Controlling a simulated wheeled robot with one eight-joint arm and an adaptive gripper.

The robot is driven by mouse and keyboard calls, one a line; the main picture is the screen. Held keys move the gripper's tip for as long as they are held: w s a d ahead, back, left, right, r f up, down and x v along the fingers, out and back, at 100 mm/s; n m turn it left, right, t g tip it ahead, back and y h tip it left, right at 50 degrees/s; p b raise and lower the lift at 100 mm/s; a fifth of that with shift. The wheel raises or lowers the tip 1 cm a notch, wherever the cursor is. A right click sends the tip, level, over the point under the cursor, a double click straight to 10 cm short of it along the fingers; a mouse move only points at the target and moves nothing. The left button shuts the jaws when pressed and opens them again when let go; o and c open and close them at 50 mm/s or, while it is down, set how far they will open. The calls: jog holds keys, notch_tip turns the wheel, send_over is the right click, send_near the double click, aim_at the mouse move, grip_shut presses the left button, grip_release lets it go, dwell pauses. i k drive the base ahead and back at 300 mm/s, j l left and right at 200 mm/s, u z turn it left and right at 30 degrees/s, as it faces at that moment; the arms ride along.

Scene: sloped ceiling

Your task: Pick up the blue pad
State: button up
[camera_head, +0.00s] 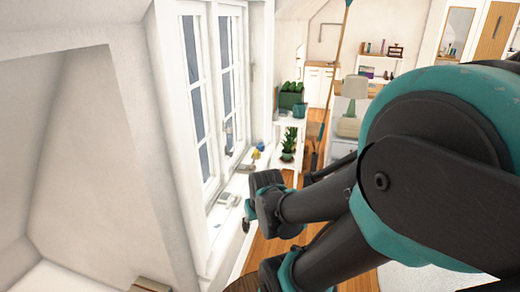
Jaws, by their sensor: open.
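I cannot clearly make out a blue pad in the head view. A small yellow-and-blue item (257,154) sits on the white window sill, too small to identify. A small whitish item (228,199) lies nearer on the same sill. My gripper (248,208) is at the end of my dark and teal arm, beside the sill and just right of the whitish item. It is open; its fingers are small and partly hidden, and I see nothing held in it.
A tall white window (205,90) rises above the sill on the left. A white plant stand (303,130) with green plants stands beyond it. A lamp (355,88) and shelves are farther back. Wooden floor (262,250) shows below; my arm hides much of the right.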

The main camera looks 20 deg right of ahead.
aim_at(260, 147)
jog(key=i+l, duration=0.35)
jog(key=l, duration=0.15)
jog(key=i+l, duration=0.75)
jog(key=l, duration=0.2)
jog(key=i+l+u, duration=0.1)
jog(key=i+l, duration=0.25)
jog(key=l, duration=0.15)
